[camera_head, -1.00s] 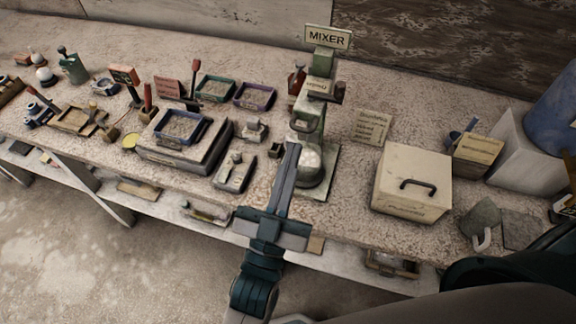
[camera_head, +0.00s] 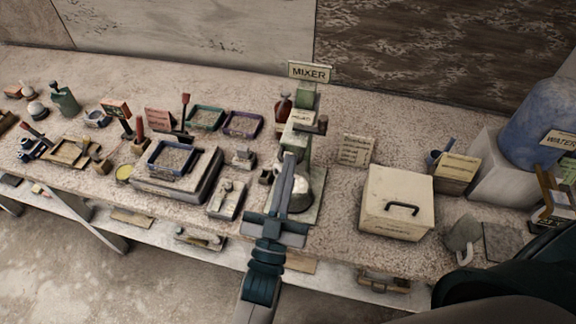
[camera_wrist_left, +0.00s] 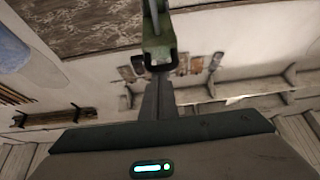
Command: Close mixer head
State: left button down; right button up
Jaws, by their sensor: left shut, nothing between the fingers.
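The green mixer (camera_head: 305,104) stands on the bench under a "MIXER" sign (camera_head: 310,72). Its upper part stands tall, with a pale label on it; its exact tilt is hard to tell. A pale bowl (camera_head: 303,190) sits low on its base. My left gripper (camera_head: 288,157) is shut and empty, pointing at the mixer and covering part of its front. In the left wrist view the fingers (camera_wrist_left: 159,82) end just below a dark loop handle (camera_wrist_left: 160,58) on the green mixer part; whether they touch is unclear. My right gripper is out of view.
A lidded cream box (camera_head: 397,203) stands right of the mixer. A scale-like stand with a blue tray (camera_head: 174,158) and several small tools lie to its left. A blue water container (camera_head: 545,118) stands at the far right. The bench edge runs below my left gripper.

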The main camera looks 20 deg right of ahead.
pick_arm(q)
notch_tip(320, 180, down, 13)
jog(key=b, duration=0.9)
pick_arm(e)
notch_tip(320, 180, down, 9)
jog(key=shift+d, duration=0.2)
pick_arm(q)
jog(key=shift+s, duration=0.1)
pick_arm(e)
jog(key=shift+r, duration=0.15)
